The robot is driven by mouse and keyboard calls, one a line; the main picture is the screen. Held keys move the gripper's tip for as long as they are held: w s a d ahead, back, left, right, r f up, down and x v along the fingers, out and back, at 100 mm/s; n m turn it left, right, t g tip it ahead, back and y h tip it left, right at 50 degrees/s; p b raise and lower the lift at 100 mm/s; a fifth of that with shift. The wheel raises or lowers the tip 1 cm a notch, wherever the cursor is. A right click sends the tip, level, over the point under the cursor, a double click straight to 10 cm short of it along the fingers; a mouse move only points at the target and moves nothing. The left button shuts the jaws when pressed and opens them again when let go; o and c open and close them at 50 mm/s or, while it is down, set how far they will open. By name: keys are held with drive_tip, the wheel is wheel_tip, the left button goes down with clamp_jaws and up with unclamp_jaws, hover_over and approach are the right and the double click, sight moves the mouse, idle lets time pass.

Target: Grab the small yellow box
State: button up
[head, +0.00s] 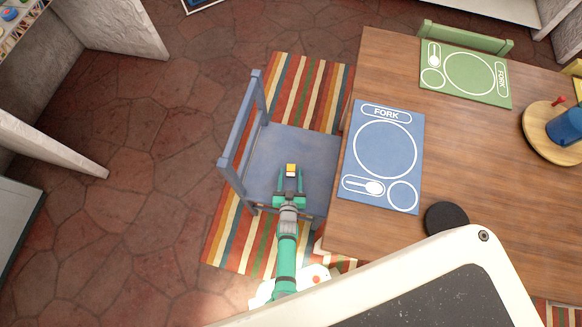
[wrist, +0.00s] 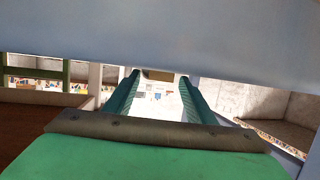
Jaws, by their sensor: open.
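The small yellow box (head: 291,169) sits on the seat of the blue chair (head: 315,148), with a pale side facing my arm. My gripper (head: 290,176) is open, its two green fingers pointing at the box, with the fingertips to the left and right of its near part. In the wrist view, a small brownish-yellow block (wrist: 158,75), which looks like the box, shows between the tips of my open gripper (wrist: 159,84). A broad blue-grey surface, likely the chair seat (wrist: 160,35), fills the top there. I cannot tell whether either finger touches the box.
The chair back (head: 243,130) rises left of the seat. The wooden table (head: 345,215) stands close on the right, with a blue placemat (head: 388,150), a green placemat (head: 465,72) and a black round object (head: 446,219). A striped rug (head: 300,70) lies below the chair. Open stone floor is left.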

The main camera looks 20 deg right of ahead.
drive_tip(key=shift+c, duration=0.6)
drive_tip(key=c, duration=1)
drive_tip(key=shift+w+r, duration=0.1)
drive_tip(key=shift+r, duration=0.05)
